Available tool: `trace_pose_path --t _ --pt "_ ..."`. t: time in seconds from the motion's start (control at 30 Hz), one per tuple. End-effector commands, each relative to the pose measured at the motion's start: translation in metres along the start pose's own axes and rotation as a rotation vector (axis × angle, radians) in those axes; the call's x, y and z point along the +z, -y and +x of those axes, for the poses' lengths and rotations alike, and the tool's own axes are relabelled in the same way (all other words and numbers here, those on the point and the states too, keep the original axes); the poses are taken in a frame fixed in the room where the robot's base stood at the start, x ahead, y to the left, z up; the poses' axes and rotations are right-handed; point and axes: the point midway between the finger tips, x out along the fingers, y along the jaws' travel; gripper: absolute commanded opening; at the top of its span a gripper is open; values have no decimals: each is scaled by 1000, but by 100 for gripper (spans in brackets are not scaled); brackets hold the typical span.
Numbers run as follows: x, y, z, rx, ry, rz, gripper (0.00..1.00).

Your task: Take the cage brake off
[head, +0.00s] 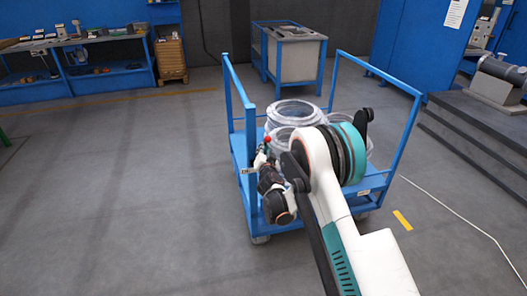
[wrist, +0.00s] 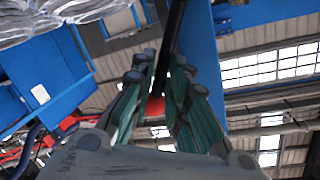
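The blue wheeled cart (head: 249,179) stands on the floor with tall rails at both ends. A small red-tipped part (head: 267,139) shows at its left end; I cannot tell if it is the cage brake. Red parts (wrist: 72,122) also show beside the cart (wrist: 78,62) in the wrist view. My gripper (wrist: 165,57) has its two green-padded fingers close together, with a narrow gap. A dark bar (wrist: 174,35) shows in line with that gap; I cannot tell whether the fingers touch it. In the head view my gripper is small and partly hidden at the cart's left end.
Clear, film-like rings (head: 293,110) lie on the cart, partly behind my arm. A grey-topped crate (head: 297,60) stands behind it. Dark steps (head: 470,135) are at the right. A white cable (head: 455,213) lies on the floor.

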Motion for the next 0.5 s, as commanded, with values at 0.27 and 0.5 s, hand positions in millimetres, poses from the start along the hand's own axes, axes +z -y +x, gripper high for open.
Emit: trace_pose_path --t 0.27,0.5 --pt "0 0 0 0 -1 -3 32" --pt "-1 0 -9 -1 -1 -4 32"
